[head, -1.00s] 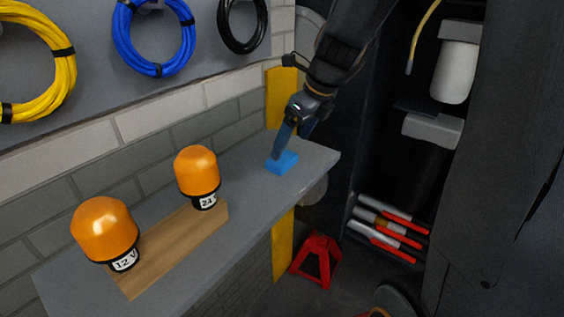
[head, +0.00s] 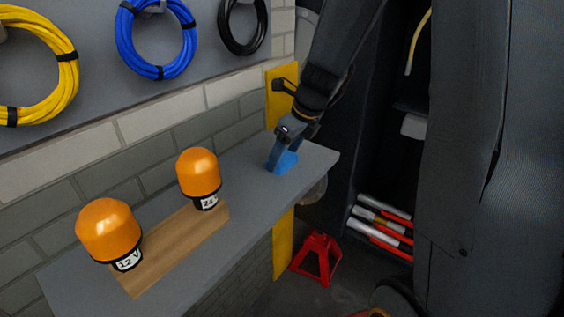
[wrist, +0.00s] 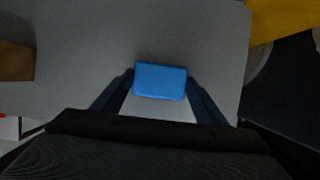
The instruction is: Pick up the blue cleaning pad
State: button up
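The blue cleaning pad (head: 287,161) is a small block lying on the grey shelf (head: 250,196) near its right end. In the wrist view the pad (wrist: 161,80) lies between the tips of my two fingers, its whole top face showing. My gripper (head: 277,163) is down at the pad, pointing at the shelf. In the wrist view my gripper (wrist: 160,82) is open, with one finger close beside each short end of the pad. Whether the fingertips touch the pad is hard to tell.
Two orange beacons, marked 12 V (head: 109,232) and 24 (head: 199,177), stand on a wooden board (head: 172,248) to the left. Coiled cables (head: 155,40) hang on the wall panel behind. A red stand (head: 316,259) is on the floor below. Shelf between beacons and pad is clear.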

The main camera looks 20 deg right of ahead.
aim_at(288, 160)
jog(key=c, duration=0.4)
jog(key=shift+r, duration=0.1)
jog(key=shift+c, duration=0.2)
jog(key=v, duration=0.2)
jog(key=b+v, duration=0.1)
jog(key=v, duration=0.1)
jog(key=w+v, duration=0.1)
jog(key=v, duration=0.1)
jog(key=shift+a+r, duration=0.3)
jog(key=shift+r, duration=0.35)
jog(key=s+d+b, duration=0.4)
jog(key=s+d, duration=0.7)
jog(key=s, duration=0.4)
jog(key=shift+s, duration=0.2)
jog(key=o, duration=0.5)
jog(key=c, duration=0.4)
